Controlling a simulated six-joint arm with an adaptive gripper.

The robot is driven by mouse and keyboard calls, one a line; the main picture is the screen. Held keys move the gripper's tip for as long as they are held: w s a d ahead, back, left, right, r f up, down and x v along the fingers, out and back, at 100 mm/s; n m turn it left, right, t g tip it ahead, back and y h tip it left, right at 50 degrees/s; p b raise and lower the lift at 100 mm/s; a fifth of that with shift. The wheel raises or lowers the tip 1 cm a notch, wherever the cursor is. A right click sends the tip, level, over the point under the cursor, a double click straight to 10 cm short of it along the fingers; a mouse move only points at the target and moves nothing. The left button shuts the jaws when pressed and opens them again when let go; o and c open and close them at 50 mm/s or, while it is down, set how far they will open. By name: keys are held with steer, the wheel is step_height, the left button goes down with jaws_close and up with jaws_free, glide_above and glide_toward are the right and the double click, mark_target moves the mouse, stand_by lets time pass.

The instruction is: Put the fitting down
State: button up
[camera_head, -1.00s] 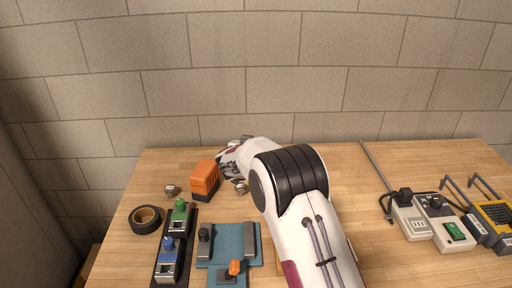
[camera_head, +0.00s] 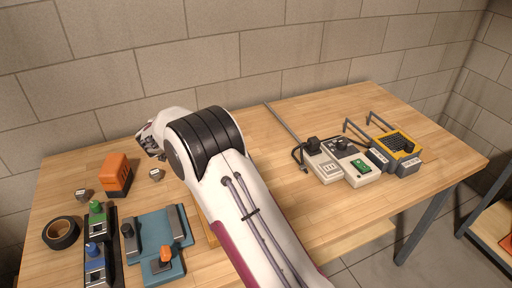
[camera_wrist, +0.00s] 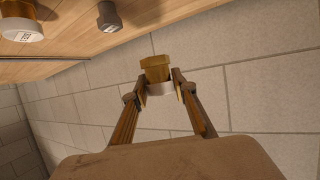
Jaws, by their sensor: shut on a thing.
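In the head view my gripper (camera_head: 148,143) is at the back left of the table, near the wall, partly hidden by my own arm. The fitting cannot be made out in that view.
An orange-and-black block (camera_head: 116,174) and small metal nuts (camera_head: 156,174) (camera_head: 83,196) stand near my gripper. Black tape (camera_head: 61,232), switch units (camera_head: 97,262) and a teal plate fixture (camera_head: 158,240) lie in front. Grey boxes (camera_head: 340,163) and a yellow-topped device (camera_head: 396,146) stand right.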

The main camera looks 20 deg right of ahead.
steer(key=s+d+m+g+h, duration=0.1)
steer(key=s+d, duration=0.3)
steer(key=d, duration=0.9)
steer(key=s+d+m+h, duration=0.2)
steer(key=s+d, duration=0.2)
steer(key=d, duration=0.9)
steer(key=shift+s+f+g, duration=0.35)
steer(key=shift+f+g, duration=0.05)
steer(key=shift+f, duration=3.15)
steer(key=shift+f, duration=1.85)
steer(key=shift+f, duration=0.1)
